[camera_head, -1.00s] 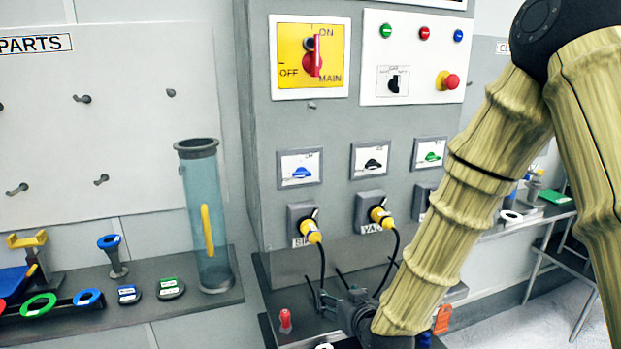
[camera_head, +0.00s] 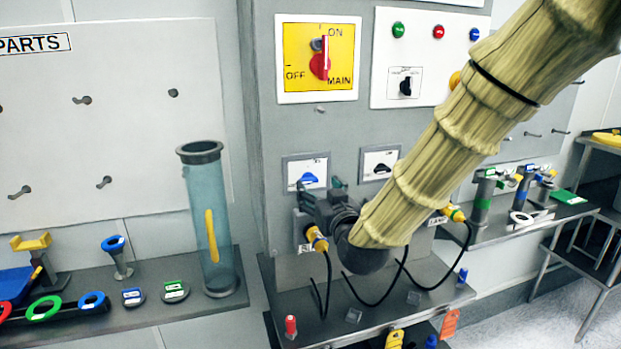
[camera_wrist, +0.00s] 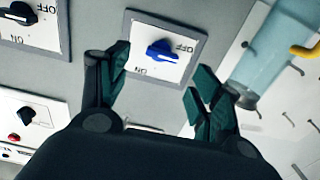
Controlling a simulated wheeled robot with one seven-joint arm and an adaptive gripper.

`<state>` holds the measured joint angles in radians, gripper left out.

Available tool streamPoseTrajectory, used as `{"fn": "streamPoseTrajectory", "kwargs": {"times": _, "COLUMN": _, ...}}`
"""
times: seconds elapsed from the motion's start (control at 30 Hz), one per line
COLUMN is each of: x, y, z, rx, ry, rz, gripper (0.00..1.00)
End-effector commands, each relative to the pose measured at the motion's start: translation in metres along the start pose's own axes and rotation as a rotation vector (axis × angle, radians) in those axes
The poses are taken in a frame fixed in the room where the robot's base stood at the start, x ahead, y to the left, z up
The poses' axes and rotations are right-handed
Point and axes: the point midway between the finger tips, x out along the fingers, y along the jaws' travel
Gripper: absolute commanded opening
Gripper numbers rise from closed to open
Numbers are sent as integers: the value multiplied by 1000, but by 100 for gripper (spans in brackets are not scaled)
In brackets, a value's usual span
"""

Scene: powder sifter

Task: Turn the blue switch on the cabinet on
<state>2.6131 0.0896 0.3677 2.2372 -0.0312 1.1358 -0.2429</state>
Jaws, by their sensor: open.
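The blue switch (camera_head: 309,180) is on a white, grey-framed plate on the cabinet (camera_head: 332,128), below the yellow main switch panel. In the wrist view, the blue switch (camera_wrist: 160,51) shows upside down with OFF and ON labels on its plate. Its knob lies roughly along the plate's length. My gripper (camera_head: 320,186) is in front of the lower part of this plate. In the wrist view, my gripper (camera_wrist: 159,82) is open and empty, with one dark green finger on each side of the plate. The knob lies ahead between the fingers, apart from both.
A black switch (camera_head: 381,167) is right of the blue one. A yellow plug (camera_head: 317,240) with a black cable sits just below my gripper. The red main switch (camera_head: 320,66) is above. A clear tube (camera_head: 206,220) stands on the shelf at left.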

Motion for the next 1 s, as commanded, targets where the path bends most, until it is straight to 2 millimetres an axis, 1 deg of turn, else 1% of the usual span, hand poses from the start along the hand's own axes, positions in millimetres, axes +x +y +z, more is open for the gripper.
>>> {"fn": "streamPoseTrajectory", "kwargs": {"times": 0.03, "x": 9, "y": -1, "z": -2, "rx": 0, "ry": -1, "rz": -1, "gripper": 65}}
{"fn": "streamPoseTrajectory", "kwargs": {"times": 0.2, "x": 34, "y": -2, "z": -2, "rx": 0, "ry": -1, "rz": -2, "gripper": 65}}
{"fn": "streamPoseTrajectory", "kwargs": {"times": 0.4, "x": 53, "y": -3, "z": -1, "rx": 0, "ry": -1, "rz": -4, "gripper": 65}}
{"fn": "streamPoseTrajectory", "kwargs": {"times": 0.57, "x": 58, "y": -3, "z": 0, "rx": 0, "ry": -1, "rz": -4, "gripper": 65}}
{"fn": "streamPoseTrajectory", "kwargs": {"times": 0.8, "x": 59, "y": -3, "z": 1, "rx": 0, "ry": -1, "rz": -4, "gripper": 65}}
{"fn": "streamPoseTrajectory", "kwargs": {"times": 0.87, "x": 58, "y": -3, "z": 1, "rx": 0, "ry": -1, "rz": -4, "gripper": 56}}
{"fn": "streamPoseTrajectory", "kwargs": {"times": 1.0, "x": 58, "y": -3, "z": 0, "rx": 0, "ry": -1, "rz": -4, "gripper": 30}}
